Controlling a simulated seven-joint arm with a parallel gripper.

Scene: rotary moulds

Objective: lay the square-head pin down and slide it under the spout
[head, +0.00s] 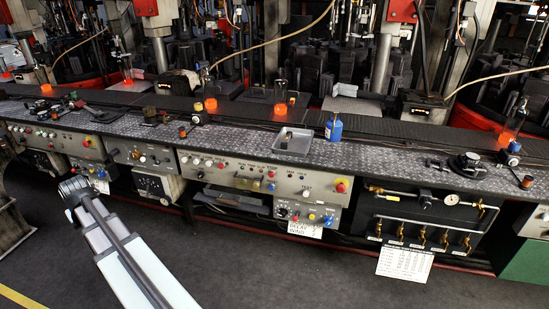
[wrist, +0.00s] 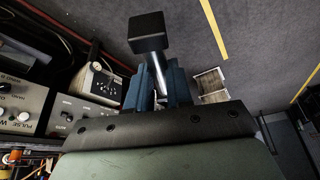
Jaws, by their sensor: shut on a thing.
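The square-head pin (wrist: 147,30) shows in the wrist view, with a black block-shaped head and a shiny metal shank. My gripper (wrist: 159,78) is shut on the shank between its blue fingers, and the head sticks out beyond the fingertips. The lower end of the shank is hidden by the fingers and the gripper body. In the wrist view the pin is over the grey floor, beside the control panels and apart from them. In the head view my arm shows at the lower left, in front of the bench; I cannot make out the pin there. I cannot pick out the spout with certainty.
A long patterned metal bench (head: 240,138) runs across the head view.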

